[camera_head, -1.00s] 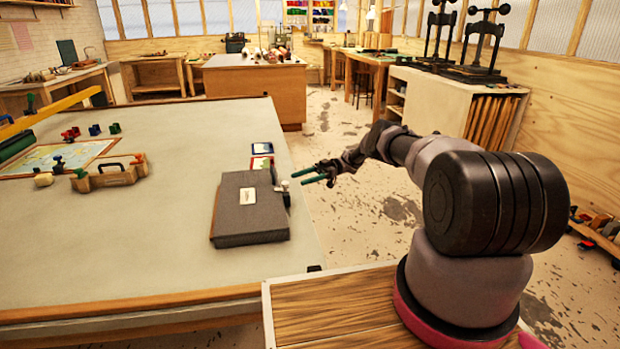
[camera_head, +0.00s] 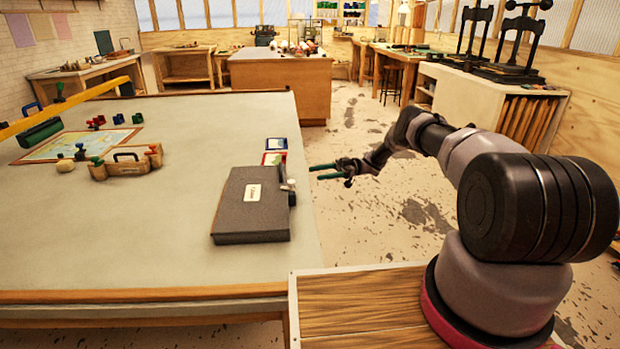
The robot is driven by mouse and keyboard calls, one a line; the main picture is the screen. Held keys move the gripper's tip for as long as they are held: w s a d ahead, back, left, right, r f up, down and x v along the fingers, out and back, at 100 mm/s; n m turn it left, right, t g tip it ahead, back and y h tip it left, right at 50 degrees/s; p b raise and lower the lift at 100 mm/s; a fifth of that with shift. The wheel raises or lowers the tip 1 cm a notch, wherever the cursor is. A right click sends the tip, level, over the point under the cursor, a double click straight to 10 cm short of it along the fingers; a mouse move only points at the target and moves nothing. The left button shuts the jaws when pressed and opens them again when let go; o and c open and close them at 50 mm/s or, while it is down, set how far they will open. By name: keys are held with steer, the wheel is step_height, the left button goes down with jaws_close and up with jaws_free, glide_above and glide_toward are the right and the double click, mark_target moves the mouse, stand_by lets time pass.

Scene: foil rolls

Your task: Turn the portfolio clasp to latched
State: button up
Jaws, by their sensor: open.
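The portfolio (camera_head: 240,218) is a dark grey flat case with a pale label, lying near the right edge of the large table. Its clasp (camera_head: 288,185) is a small metal piece on the portfolio's right side; its exact turn is too small to tell. My gripper (camera_head: 322,172) has two green fingers that are open and empty. It points left, just right of the table edge and a little beyond the clasp in the picture. A gap shows between the fingertips and the clasp.
A wooden box with a handle (camera_head: 126,163) and a framed map (camera_head: 75,147) are at the left. The table (camera_head: 150,245) is bare between.

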mark_target(292, 181)
steer(key=s+a+r+m+t+y, duration=0.2)
steer(key=a+r+m+t+y, duration=0.15)
steer(key=m+t, duration=0.6)
steer(key=s+f+m+t+h, duration=0.4)
steer(key=s+t+h, duration=0.4)
steer(key=s+t, duration=0.2)
steer(key=x, duration=1)
steer(key=shift+w+d, duration=0.1)
steer(key=shift+w, duration=0.1)
steer(key=shift+g, duration=0.25)
jaws_close()
